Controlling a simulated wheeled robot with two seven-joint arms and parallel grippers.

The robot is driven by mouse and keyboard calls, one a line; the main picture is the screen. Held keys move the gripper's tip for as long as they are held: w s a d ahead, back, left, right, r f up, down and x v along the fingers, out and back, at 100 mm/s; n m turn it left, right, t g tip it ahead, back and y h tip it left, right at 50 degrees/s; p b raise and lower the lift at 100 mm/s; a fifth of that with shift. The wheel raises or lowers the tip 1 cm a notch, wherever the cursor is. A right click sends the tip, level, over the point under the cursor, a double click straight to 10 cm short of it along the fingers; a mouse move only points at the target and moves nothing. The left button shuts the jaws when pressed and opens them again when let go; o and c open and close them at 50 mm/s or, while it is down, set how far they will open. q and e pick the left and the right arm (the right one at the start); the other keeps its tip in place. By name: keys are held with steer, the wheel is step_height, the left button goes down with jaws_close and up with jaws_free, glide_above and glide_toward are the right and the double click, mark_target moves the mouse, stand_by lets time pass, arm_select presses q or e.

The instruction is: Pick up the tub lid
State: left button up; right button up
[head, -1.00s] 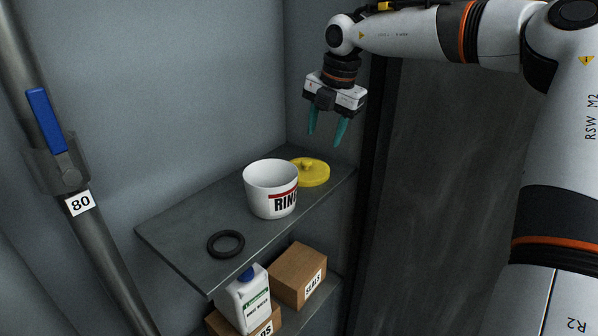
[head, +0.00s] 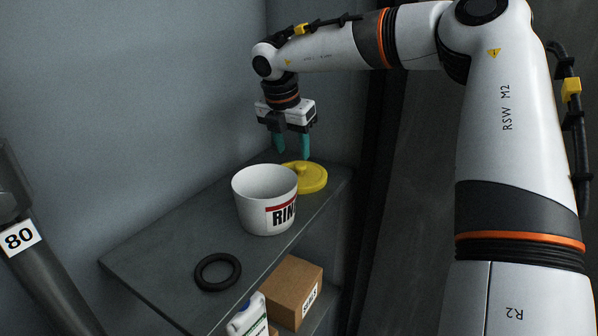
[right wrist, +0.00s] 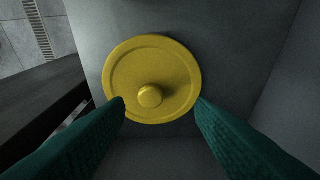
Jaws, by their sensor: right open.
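The yellow tub lid (head: 309,178) lies flat on the upper shelf, behind and to the right of the white tub, which hides part of its edge in the head view. In the right wrist view the lid (right wrist: 170,68) shows as a round disc with a raised knob (right wrist: 150,96) at its middle. My right gripper (head: 292,156) is open and empty, its teal fingers pointing down just above the lid. In the right wrist view the two fingertips (right wrist: 160,100) stand on either side of the knob, apart from it. My left gripper is not in view.
The open white tub (head: 262,212), with a red and black label, stands close beside the lid. A black ring (head: 217,272) lies nearer on the shelf (head: 160,248). Below are a cardboard box (head: 288,290) and a white bottle (head: 247,318). Walls close in behind the shelf.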

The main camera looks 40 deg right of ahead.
mark_target(300, 165)
steer(key=shift+s+d+f+p, duration=0.2)
steer(key=shift+f+p, duration=0.2)
steer(key=shift+p, duration=0.15)
steer(key=shift+s+d+f+p, duration=0.15)
steer(key=shift+d+f+p, duration=0.05)
steer(key=shift+f+p, duration=0.25)
steer(key=shift+p+x, duration=0.45)
steer(key=shift+x, duration=0.65)
steer(key=shift+s+d+f, duration=0.15)
steer(key=shift+d+f, duration=0.1)
steer(key=shift+f, duration=0.15)
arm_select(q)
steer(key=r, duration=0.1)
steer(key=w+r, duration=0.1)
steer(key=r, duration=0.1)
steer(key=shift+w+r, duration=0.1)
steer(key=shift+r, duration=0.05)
arm_select(e)
steer(key=shift+a, duration=0.1)
steer(key=c, duration=1.1)
